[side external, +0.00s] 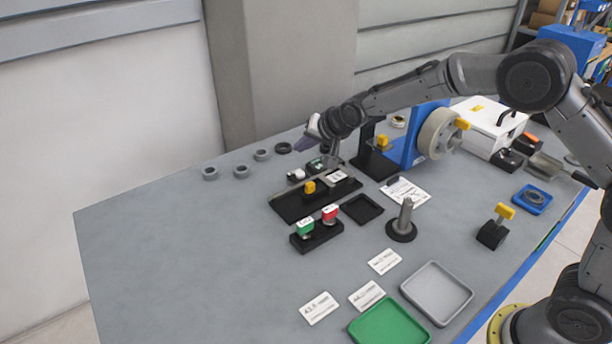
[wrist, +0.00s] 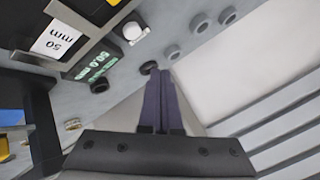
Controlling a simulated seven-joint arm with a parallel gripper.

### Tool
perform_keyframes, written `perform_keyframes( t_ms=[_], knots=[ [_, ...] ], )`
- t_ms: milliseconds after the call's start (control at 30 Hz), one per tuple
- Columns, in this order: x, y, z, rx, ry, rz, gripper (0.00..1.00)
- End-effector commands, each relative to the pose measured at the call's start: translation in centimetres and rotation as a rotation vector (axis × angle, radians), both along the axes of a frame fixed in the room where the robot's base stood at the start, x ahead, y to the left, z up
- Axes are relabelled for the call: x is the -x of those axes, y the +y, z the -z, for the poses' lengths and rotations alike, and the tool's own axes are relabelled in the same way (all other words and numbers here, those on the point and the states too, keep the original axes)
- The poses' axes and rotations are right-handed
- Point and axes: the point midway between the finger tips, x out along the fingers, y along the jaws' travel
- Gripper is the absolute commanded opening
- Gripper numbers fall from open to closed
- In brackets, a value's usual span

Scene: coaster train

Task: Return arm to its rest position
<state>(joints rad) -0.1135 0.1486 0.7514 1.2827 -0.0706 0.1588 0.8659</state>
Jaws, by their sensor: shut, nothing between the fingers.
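My arm reaches in from the right, stretched out over the table. In the wrist view the two dark fingers of my gripper (wrist: 165,75) lie side by side, shut with nothing between them. They point towards the wall and touch nothing that I can see.
Several grey rings (side external: 241,171) lie on the table's far left. A blue machine with a wheel (side external: 437,134), a post on a round base (side external: 403,222), a button box (side external: 317,236), a green tray (side external: 389,326) and a grey tray (side external: 437,293) stand around. The table's left front is clear.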

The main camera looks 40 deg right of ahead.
Motion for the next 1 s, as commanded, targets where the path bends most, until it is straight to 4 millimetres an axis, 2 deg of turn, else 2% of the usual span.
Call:
perform_keyframes(
  t_ms=[67,133,200,267,300,367,400,467,533,667,700,767,800,900,1000],
  knots=[
    [-0.1,-0.3,-1.4,-0.003,-0.023,0.005,0.0],
    [-0.3,-0.6,-3.8,-0.007,-0.063,0.009,0.0],
    [0.2,-1.1,-7.5,-0.013,-0.116,0.018,0.0],
    [1.4,-1.8,-11.3,-0.017,-0.16,0.029,0.0],
    [2.9,-2.3,-13.7,-0.016,-0.182,0.034,0.0],
    [5.7,-3.1,-16.8,0.0,-0.2,0.033,0.0],
    [7.8,-3.7,-18.5,0.016,-0.206,0.028,0.0],
    [11.4,-4.4,-20.4,0.051,-0.205,0.013,0.0],
    [15.7,-5.1,-21.8,0.097,-0.191,-0.012,0.0],
    [24.0,-6.1,-21.8,0.195,-0.139,-0.076,0.0],
    [26.4,-6.3,-21.2,0.225,-0.118,-0.102,0.0],
    [30.1,-6.6,-20.0,0.271,-0.077,-0.146,0.0],
    [32.4,-6.7,-18.8,0.301,-0.045,-0.179,0.0],
    [37.5,-6.8,-15.5,0.37,0.045,-0.274,0.0],
    [41.0,-6.7,-12.1,0.421,0.148,-0.376,0.0]
  ],
)
